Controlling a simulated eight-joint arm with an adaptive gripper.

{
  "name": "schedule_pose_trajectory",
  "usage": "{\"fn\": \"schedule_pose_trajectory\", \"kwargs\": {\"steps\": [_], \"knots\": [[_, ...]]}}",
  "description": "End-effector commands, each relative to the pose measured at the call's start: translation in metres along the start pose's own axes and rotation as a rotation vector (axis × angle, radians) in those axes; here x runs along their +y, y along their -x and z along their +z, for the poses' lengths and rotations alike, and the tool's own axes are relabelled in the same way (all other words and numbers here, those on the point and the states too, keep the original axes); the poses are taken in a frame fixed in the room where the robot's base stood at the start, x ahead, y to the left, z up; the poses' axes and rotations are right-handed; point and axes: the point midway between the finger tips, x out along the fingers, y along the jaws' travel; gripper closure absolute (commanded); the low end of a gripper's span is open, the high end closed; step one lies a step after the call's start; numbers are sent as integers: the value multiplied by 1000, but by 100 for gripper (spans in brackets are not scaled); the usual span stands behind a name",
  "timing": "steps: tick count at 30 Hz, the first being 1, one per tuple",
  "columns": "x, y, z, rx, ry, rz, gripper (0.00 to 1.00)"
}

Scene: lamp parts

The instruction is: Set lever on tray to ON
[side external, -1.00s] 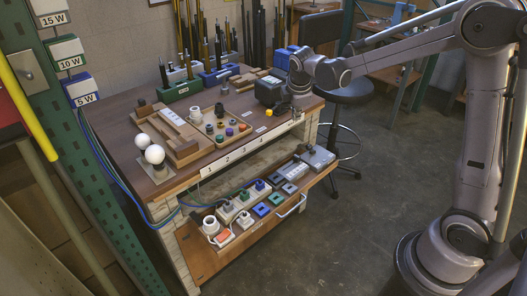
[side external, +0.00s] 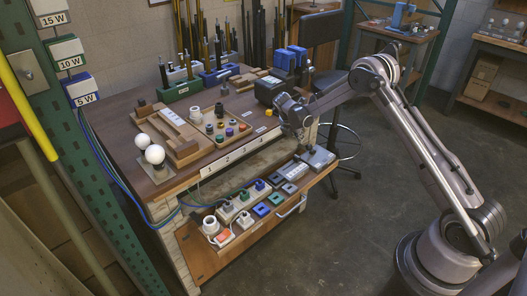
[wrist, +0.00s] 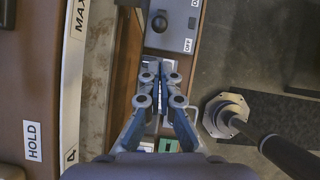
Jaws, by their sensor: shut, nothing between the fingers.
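The pull-out tray (side external: 213,262) extends from the front of the workbench. A grey switch box (side external: 318,157) sits at its right end. In the wrist view this box (wrist: 178,38) is at the top, with OFF printed at its near edge and ON at the top frame edge. A dark round lever knob (wrist: 159,23) shows on its left part; its exact setting is hard to tell. My gripper (side external: 300,136) is by the bench's front edge, above the tray's right part. In the wrist view my gripper (wrist: 157,68) is shut and empty, its tips just short of the box.
The bench top (side external: 122,115) holds a black box (side external: 270,92), wooden trays with buttons and two white bulbs (side external: 154,153). Several coloured blocks and sockets lie along the tray. A stool (side external: 345,90) stands behind on the right. The floor to the right is open.

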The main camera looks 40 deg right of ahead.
Motion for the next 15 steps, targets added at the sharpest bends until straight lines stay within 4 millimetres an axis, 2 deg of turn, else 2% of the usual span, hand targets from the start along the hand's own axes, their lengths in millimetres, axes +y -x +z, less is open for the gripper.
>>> {"fn": "schedule_pose_trajectory", "kwargs": {"steps": [11,15], "knots": [[0,-3,0,-1,7,-3,100],[0,-9,0,-1,5,-3,100]]}}
